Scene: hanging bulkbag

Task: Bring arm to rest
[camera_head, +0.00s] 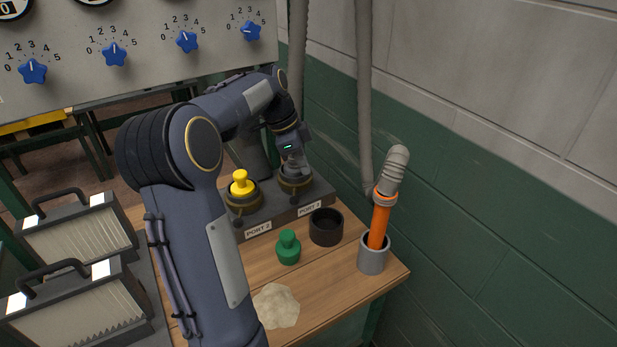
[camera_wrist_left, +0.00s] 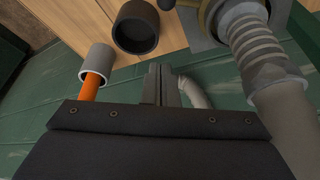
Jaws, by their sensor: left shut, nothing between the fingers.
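My left arm crosses the head view from the bottom toward the ports at the back of the wooden table. My left gripper (camera_head: 294,160) is just above the right-hand port (camera_head: 296,180), partly hidden by its own wrist. In the left wrist view my left gripper's fingers (camera_wrist_left: 162,84) are together with nothing between them. A grey ribbed hose fitting (camera_wrist_left: 262,58) is to their right there, apart from the fingers. My right gripper is in neither view.
A yellow plug (camera_head: 241,184) sits in Port 2. A green plug (camera_head: 288,247), a black cup (camera_head: 326,227) and a grey cup (camera_head: 373,256) with an orange-handled tool (camera_head: 380,222) stand on the table (camera_head: 337,278). Filters (camera_head: 75,240) are at left; a wall (camera_head: 480,180) is at right.

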